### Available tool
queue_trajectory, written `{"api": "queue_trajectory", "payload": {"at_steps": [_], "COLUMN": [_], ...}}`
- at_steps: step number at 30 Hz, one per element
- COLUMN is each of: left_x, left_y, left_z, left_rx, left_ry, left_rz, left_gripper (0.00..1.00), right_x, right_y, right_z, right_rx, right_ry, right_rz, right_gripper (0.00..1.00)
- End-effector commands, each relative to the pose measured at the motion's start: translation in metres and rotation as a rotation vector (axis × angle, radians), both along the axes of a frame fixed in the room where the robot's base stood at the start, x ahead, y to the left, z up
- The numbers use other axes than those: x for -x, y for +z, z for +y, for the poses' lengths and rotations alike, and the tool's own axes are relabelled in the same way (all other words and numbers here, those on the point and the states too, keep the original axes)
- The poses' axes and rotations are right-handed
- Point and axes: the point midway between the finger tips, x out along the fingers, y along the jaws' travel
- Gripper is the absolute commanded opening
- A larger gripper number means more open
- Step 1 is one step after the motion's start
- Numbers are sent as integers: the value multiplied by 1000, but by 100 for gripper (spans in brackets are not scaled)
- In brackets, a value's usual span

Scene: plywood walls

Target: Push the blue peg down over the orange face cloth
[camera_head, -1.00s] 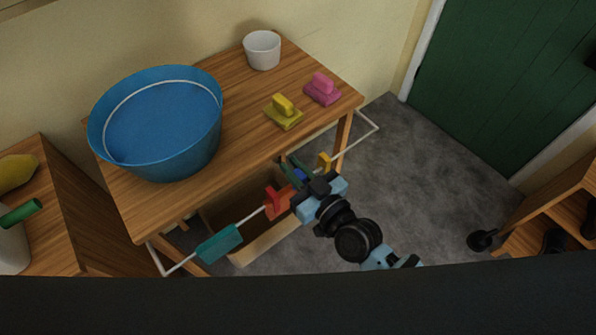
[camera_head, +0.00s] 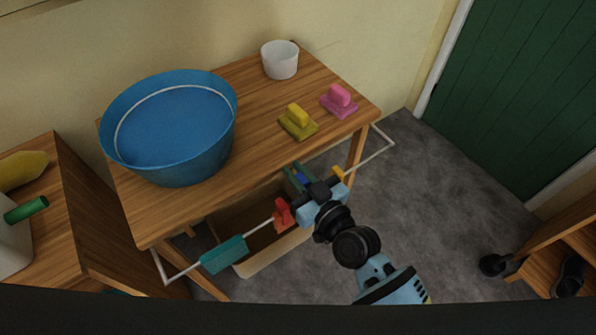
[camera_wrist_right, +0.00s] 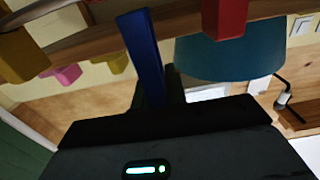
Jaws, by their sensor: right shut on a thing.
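My right gripper (camera_head: 300,177) is shut on the blue peg (camera_head: 303,180), close to the white rail on the table's front side. The blue peg stands out long and upright in the right wrist view (camera_wrist_right: 142,52). The orange face cloth (camera_head: 281,222) appears as a small orange-red patch at the red peg (camera_head: 281,207), just left of the gripper; its edges are hard to separate from that peg. The red peg shows in the wrist view (camera_wrist_right: 224,18), where no orange cloth is clear. I cannot tell whether the blue peg touches cloth or rail. My left gripper is out of view.
A teal cloth (camera_head: 223,254) hangs on the rail at left; a yellow peg (camera_head: 338,173) is right of the gripper. The wooden table (camera_head: 255,95) carries a blue tub (camera_head: 170,172), white pot (camera_head: 280,62), and yellow and pink blocks. An open box (camera_head: 275,260) is below the rail.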

Motion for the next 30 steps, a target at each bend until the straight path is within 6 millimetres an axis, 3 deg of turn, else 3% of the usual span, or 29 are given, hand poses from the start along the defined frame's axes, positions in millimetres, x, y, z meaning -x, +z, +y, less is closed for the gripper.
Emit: {"api": "queue_trajectory", "payload": {"at_steps": [30], "left_x": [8], "left_y": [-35], "left_z": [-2], "left_rx": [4], "left_ry": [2], "left_rz": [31], "left_gripper": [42], "right_x": [0], "right_y": [-44], "right_z": [0], "right_rx": [0], "right_ry": [1], "right_rz": [0], "right_gripper": [0]}}
